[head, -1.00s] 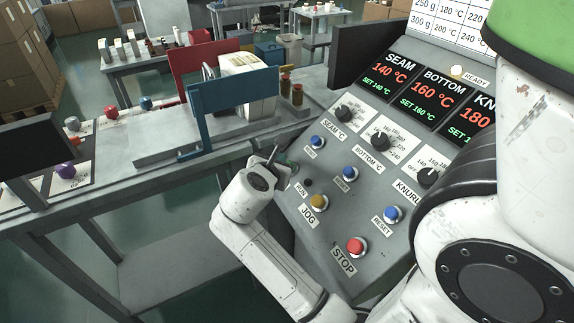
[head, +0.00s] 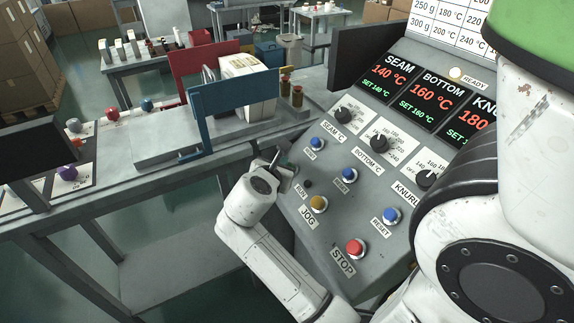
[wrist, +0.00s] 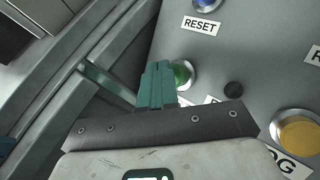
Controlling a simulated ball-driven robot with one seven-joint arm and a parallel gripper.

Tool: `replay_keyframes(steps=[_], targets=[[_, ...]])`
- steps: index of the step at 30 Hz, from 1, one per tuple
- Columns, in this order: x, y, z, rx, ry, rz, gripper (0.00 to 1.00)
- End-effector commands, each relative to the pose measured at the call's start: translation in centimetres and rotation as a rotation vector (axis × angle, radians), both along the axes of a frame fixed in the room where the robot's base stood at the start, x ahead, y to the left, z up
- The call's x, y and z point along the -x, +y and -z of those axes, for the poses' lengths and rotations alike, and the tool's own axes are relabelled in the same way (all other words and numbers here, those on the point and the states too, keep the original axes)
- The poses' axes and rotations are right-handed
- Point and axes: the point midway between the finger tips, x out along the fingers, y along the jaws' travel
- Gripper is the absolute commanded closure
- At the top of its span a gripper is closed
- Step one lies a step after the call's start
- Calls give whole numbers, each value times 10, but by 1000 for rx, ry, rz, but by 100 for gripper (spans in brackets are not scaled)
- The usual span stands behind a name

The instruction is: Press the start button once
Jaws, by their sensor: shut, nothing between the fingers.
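The green button (wrist: 183,74) is on the grey sloping control panel (wrist: 225,65) in the wrist view. Its left part is hidden behind my fingers, and the label below it is mostly covered by my gripper. My gripper (wrist: 156,68) has its teal fingers closed together with nothing between them. The fingertips overlap the button's left edge in the picture; I cannot tell whether they touch it. In the head view my gripper (head: 277,160) is at the panel's left edge, left of the RUN label, and I cannot make out the green button clearly there.
Close by on the panel are a small dark knob (head: 307,184), a yellow JOG button (head: 318,204), blue buttons (head: 345,175) and a red STOP button (head: 355,247). A bench with a blue frame (head: 238,105) stands to the left.

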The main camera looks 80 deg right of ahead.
Motion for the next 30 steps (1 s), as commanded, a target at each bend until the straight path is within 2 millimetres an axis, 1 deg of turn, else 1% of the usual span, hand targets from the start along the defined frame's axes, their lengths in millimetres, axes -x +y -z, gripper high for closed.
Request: replay_keyframes(steps=[30], targets=[[3, -3, 6, 0, 1, -1, 100]])
